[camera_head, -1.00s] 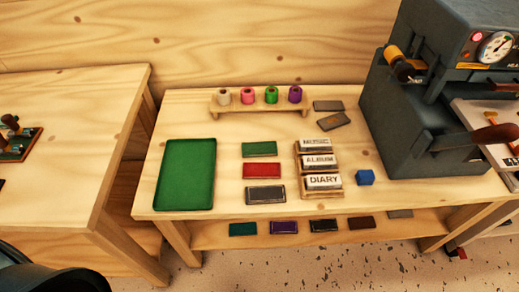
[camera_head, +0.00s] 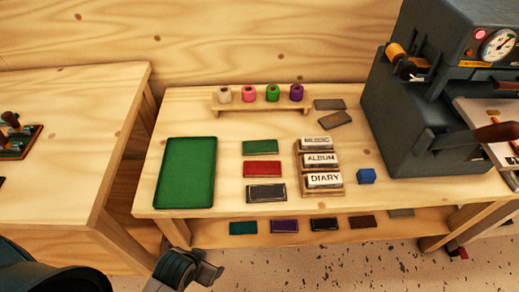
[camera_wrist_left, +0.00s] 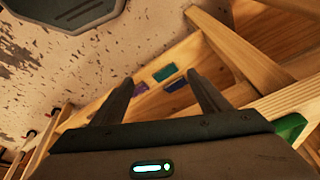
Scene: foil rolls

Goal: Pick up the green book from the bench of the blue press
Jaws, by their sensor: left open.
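The green book (camera_head: 259,147) lies flat on the bench top (camera_head: 225,118), at the back of a column above a red book (camera_head: 262,169) and a dark grey book (camera_head: 265,192). The dark blue-grey press (camera_head: 400,120) stands at the bench's right end. My left gripper (camera_head: 205,270) is low in front of the bench, well away from the green book. In the left wrist view my left gripper (camera_wrist_left: 160,85) is open with nothing between its fingers. The green book on the bench top is not clearly seen there. My right gripper is not in view.
A green tray (camera_head: 186,172) lies left of the books. Labelled blocks (camera_head: 322,160), a blue cube (camera_head: 366,177) and a rack of foil rolls (camera_head: 262,105) share the bench. A lower shelf holds several books, one teal (camera_head: 243,228). Another table (camera_head: 60,130) stands left.

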